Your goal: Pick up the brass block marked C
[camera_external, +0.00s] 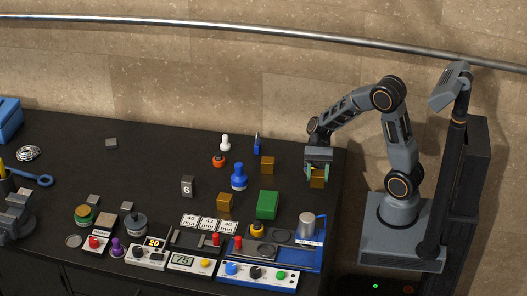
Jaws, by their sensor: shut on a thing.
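My gripper (318,172) is at the right end of the dark bench, pointing down. It is shut on a brass block (317,182), whose lower part shows beneath the jaws. I cannot tell whether this block touches the bench top. A second brass block (267,165) stands to the left of my gripper. A third brass block (225,202) stands further left and nearer the front, beside a green block. No letter can be read on any brass block at this size, so I cannot tell which is marked C.
The green block (267,205) stands left of and in front of my gripper. A blue bottle-like piece (238,177) is further left. A blue-edged panel with a metal cylinder (306,225) lies in front. The bench's right edge (340,185) is close to my gripper.

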